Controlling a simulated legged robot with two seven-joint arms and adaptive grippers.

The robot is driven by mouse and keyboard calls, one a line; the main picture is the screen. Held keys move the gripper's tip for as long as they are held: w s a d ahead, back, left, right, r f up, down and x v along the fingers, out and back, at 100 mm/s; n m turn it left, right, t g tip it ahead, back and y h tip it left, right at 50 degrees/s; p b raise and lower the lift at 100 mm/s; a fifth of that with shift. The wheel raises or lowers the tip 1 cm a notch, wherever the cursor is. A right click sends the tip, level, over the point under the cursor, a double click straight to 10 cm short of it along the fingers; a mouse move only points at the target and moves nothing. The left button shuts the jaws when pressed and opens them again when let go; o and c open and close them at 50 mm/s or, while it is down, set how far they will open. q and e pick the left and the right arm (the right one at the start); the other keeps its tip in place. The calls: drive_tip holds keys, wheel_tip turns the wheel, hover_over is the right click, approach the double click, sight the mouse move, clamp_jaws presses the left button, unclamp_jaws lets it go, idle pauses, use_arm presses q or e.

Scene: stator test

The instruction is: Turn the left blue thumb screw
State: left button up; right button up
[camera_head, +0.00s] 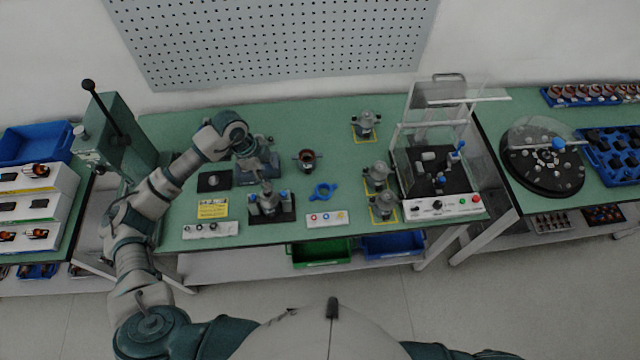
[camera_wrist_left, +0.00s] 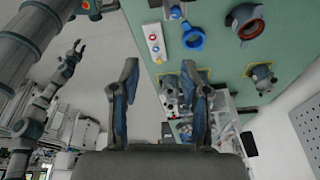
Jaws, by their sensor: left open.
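A dark fixture base (camera_head: 285,216) with a grey metal part stands near the front of the green bench in the head view. The left blue thumb screw (camera_head: 252,197) is on its left side and another blue thumb screw (camera_head: 284,194) is on its right. My left gripper (camera_head: 252,163) is above and behind the fixture, apart from the left screw. In the left wrist view its two fingers (camera_wrist_left: 162,88) are spread with nothing between them. A small gripper-like shape (camera_wrist_left: 72,52) shows at the left there, too small to read its jaws.
A blue ring with handles (camera_head: 323,191) and a button panel (camera_head: 327,219) lie right of the fixture. A copper-wound part (camera_head: 306,160) stands behind the ring. A yellow label (camera_head: 212,208) and switch box (camera_head: 210,229) lie left. A clear-covered tester (camera_head: 440,205) stands at the right.

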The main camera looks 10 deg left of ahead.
use_arm(q)
drive_tip(key=s+d+r+m+h, duration=0.1)
drive_tip(key=d+h, duration=0.3)
drive_tip(key=d, duration=0.4)
drive_tip(key=s+d+r+m+h, duration=0.2)
drive_tip(key=d+m+h, duration=0.1)
drive_tip(key=d, duration=0.4)
drive_tip(key=shift+s+d+h, duration=0.25)
drive_tip(key=shift+d+h, duration=0.1)
drive_tip(key=shift+h, duration=0.15)
